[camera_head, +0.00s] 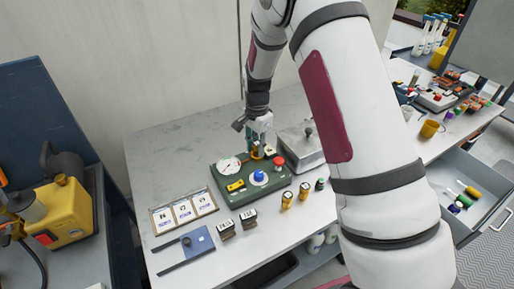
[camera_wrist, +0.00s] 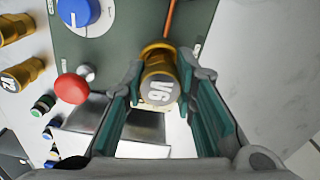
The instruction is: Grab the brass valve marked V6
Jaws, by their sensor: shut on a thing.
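The brass valve marked V6 (camera_wrist: 159,82) sits between the fingers of my gripper (camera_wrist: 160,100) in the wrist view. The fingers are shut on its sides, and the white V6 label faces the camera. In the head view my gripper (camera_head: 259,146) is over the back of the green panel (camera_head: 222,182), with the brass valve (camera_head: 257,152) at its tips. I cannot tell whether the valve still touches the panel.
The panel has a blue knob (camera_head: 259,177), a red button (camera_head: 279,161) and a white gauge (camera_head: 229,166). A metal box (camera_head: 303,150) stands close on the right. Brass valves (camera_head: 287,199) stand in front. Cards (camera_head: 183,210) lie at the left.

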